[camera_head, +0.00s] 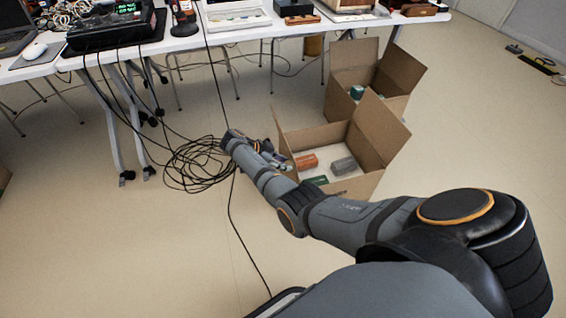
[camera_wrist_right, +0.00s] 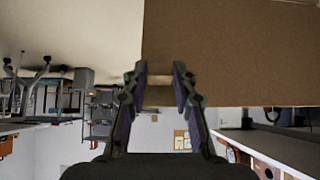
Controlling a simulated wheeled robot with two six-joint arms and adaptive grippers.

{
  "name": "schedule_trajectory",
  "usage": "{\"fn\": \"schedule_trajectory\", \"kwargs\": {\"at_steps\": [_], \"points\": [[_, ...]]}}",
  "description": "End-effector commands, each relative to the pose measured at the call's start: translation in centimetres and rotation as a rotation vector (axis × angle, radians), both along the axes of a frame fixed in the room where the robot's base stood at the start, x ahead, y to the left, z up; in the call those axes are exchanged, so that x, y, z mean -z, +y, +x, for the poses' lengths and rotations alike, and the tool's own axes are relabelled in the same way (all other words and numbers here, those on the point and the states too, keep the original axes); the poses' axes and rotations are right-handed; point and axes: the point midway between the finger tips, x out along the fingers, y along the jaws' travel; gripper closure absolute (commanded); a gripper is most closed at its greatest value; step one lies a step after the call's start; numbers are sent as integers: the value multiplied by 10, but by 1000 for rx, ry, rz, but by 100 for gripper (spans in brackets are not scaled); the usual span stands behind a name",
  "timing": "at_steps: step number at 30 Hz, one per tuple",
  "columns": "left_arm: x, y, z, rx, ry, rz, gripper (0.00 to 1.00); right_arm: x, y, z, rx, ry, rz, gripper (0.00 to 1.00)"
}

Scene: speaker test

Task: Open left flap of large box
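An open cardboard box (camera_head: 362,184) stands on the floor in the head view, with a red-brown block (camera_head: 306,162), a grey block (camera_head: 344,166) and a green item inside. Its left flap (camera_head: 279,134) stands up as a narrow brown strip beside my right gripper (camera_head: 274,154). My right arm covers the box's lower left side. In the right wrist view, my right gripper (camera_wrist_right: 160,70) has its two fingers apart, with a brown cardboard panel (camera_wrist_right: 235,55) close by. I cannot tell whether they touch. My left gripper is not in view.
A second open box (camera_head: 396,100) stands just behind the first. Tangled black cables (camera_head: 192,165) lie on the floor left of my gripper. White tables (camera_head: 180,42) with equipment line the back. The floor at far right is mostly clear.

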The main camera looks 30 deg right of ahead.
Motion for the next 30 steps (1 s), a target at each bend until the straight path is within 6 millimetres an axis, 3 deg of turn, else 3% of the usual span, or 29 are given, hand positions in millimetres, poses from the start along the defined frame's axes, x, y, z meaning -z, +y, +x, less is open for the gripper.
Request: {"fn": "schedule_trajectory", "kwargs": {"at_steps": [1,5,16,30], "points": [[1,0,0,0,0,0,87,9,1,-6,0,17,9,68],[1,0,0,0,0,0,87,7,1,-4,0,13,7,50],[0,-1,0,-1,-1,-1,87,-1,4,-1,-1,5,5,49],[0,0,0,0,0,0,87,-70,73,18,-1,7,5,49]]}}
